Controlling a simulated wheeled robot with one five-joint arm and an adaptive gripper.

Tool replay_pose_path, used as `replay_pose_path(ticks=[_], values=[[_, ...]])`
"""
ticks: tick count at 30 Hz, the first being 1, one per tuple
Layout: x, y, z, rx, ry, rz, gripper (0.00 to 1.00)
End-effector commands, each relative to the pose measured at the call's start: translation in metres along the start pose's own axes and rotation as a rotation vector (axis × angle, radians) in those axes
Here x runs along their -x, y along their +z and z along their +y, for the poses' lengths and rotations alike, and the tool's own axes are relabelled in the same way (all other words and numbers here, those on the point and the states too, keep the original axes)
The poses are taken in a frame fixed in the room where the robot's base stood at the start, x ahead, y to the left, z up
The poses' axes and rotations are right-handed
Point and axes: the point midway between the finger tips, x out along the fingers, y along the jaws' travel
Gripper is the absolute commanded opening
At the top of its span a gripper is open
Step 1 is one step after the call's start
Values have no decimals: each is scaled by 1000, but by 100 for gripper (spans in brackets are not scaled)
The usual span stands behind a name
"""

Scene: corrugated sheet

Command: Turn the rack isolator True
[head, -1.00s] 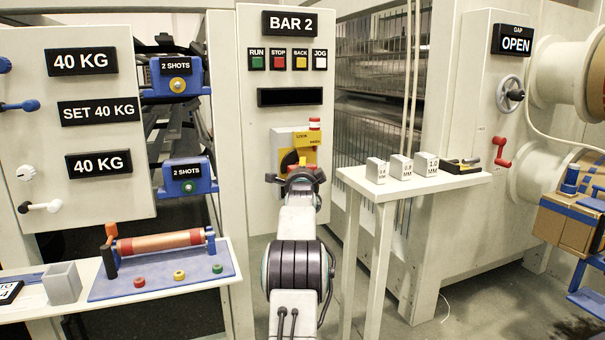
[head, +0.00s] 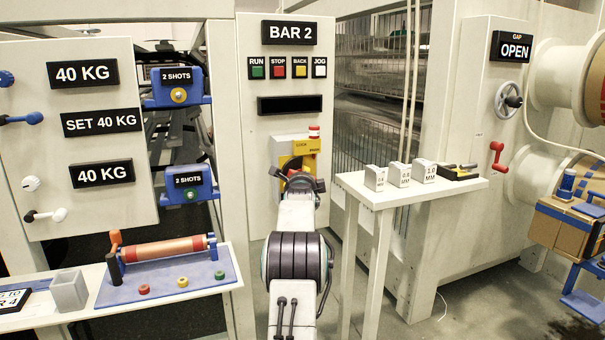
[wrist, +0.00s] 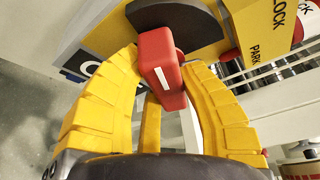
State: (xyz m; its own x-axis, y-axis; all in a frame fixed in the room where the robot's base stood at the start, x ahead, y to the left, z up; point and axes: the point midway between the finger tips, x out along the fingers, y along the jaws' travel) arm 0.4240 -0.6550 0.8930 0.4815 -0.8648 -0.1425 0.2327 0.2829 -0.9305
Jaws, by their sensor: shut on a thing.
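The rack isolator stands low on the BAR 2 panel. It has a yellow plate (head: 306,146) and a red handle (wrist: 158,62) in front of a black disc (wrist: 180,22). My gripper (head: 297,176) is at the isolator and hides much of it in the head view. In the wrist view my yellow fingers (wrist: 165,85) are closed around the red handle, one on each side. The handle's white stripe is tilted slightly. A yellow label at top right reads LOCK and PARK. The word at the left is partly hidden by a finger.
A white shelf (head: 345,184) with several grey blocks stands close to the right of my arm. A bench (head: 215,294) with a roller on a blue tray is at the left. The RUN, STOP, BACK and JOG buttons are above the isolator.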

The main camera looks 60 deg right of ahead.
Motion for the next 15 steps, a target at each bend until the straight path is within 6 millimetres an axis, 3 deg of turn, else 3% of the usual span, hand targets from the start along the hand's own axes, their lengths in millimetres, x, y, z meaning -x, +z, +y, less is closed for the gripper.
replay_pose_path(ticks=[10,11,15], values=[[0,4,-2,-15,-1,-5,4],[0,4,-2,-15,-1,-5,37],[0,4,-1,-15,0,-4,50]])
